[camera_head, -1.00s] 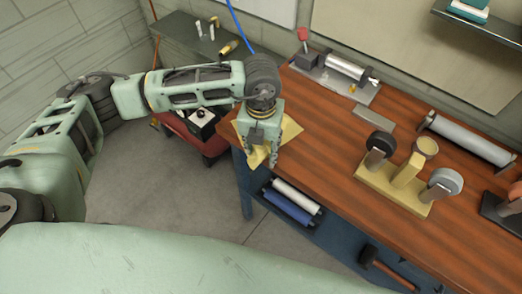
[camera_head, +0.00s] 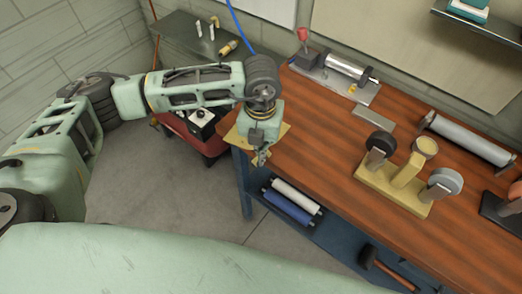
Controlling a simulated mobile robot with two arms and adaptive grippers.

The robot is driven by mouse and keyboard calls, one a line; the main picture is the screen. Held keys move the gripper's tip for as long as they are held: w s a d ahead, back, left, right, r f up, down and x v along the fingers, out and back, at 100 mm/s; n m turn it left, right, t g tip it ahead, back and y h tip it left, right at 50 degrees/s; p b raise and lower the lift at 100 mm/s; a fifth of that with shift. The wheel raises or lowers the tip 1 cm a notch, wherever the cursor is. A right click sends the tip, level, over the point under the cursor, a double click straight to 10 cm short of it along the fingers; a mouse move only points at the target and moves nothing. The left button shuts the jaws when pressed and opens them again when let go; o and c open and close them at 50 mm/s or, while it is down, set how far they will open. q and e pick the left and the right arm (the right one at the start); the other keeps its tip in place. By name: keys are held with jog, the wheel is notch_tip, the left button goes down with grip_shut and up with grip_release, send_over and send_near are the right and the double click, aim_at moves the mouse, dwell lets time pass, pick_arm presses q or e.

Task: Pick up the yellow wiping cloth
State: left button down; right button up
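The yellow wiping cloth (camera_head: 284,131) lies at the left end of the wooden workbench, partly over its edge. My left gripper (camera_head: 262,158) points down over the cloth and hides its middle. Its fingertips look close together, with yellow cloth at them, so it appears shut on the cloth. The exact contact is small and partly hidden. My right gripper is out of view.
The wooden workbench (camera_head: 325,160) holds a yellow stand (camera_head: 390,188) with rollers, a metal fixture (camera_head: 345,72) and a grey roller (camera_head: 465,140). White and blue rolls lie on the shelf below. A red cart (camera_head: 185,130) stands left of the bench.

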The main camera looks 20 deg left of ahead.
pick_arm(q)
jog(key=shift+a+f, duration=0.1)
dwell(0.3)
notch_tip(320, 180, up, 12)
jog(key=p, duration=0.6)
jog(key=shift+p, duration=0.35)
jog(key=shift+w, duration=0.1)
